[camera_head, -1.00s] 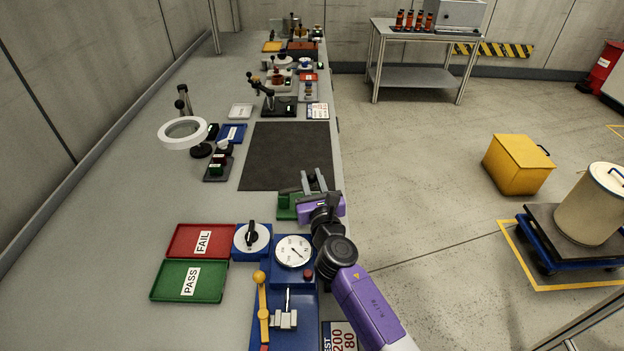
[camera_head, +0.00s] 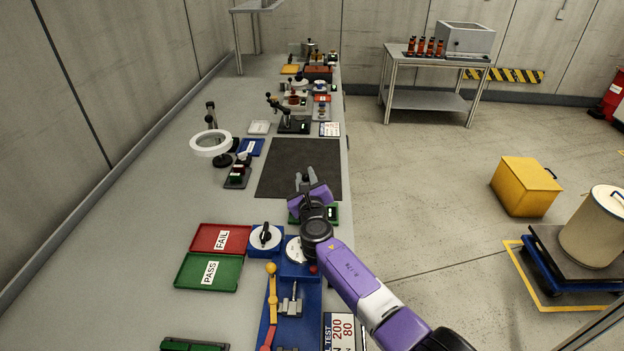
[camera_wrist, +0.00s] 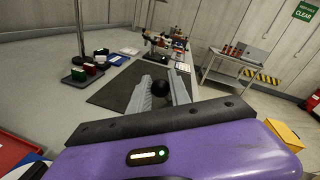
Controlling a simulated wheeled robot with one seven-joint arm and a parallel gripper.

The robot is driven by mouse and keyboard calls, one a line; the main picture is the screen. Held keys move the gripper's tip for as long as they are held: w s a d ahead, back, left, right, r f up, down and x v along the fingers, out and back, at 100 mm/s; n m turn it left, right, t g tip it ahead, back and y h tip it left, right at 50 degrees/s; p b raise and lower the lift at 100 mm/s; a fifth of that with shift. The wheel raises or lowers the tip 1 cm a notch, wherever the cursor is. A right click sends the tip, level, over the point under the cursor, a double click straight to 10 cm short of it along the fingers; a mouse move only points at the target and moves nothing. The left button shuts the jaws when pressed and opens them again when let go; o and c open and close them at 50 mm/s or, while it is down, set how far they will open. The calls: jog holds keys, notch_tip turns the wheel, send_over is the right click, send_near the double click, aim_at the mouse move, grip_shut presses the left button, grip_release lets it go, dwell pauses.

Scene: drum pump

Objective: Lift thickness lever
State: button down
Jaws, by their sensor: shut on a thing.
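My gripper (camera_head: 305,178) is held above the near edge of the dark mat, its fingers pointing towards the far end of the bench. In the wrist view the two grey fingers (camera_wrist: 163,88) are shut on a small black ball (camera_wrist: 160,88). A black stand with a dark lever arm (camera_head: 279,107) stands on the bench beyond the mat, well ahead of my gripper; it looks like the thickness gauge, and it also shows small in the wrist view (camera_wrist: 156,44). Nothing touches this lever.
The dark mat (camera_head: 298,165) is bare. A ring lamp (camera_head: 211,143) and small blocks stand to its left. A red FAIL tray (camera_head: 240,246), a green PASS tray (camera_head: 186,270) and a blue tester (camera_head: 307,325) lie nearer. A yellow box (camera_head: 524,187) is on the floor.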

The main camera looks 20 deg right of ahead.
jog(key=shift+w+a+r, duration=0.15)
jog(key=shift+a+r, duration=0.05)
jog(key=shift+a, duration=0.65)
jog(key=shift+a+f, duration=0.1)
jog(key=c, duration=1.2)
grip_release()
jog(key=s+p, duration=0.3)
jog(key=s, duration=0.4)
jog(key=shift+s+a+r, duration=0.3)
jog(key=shift+a, duration=0.1)
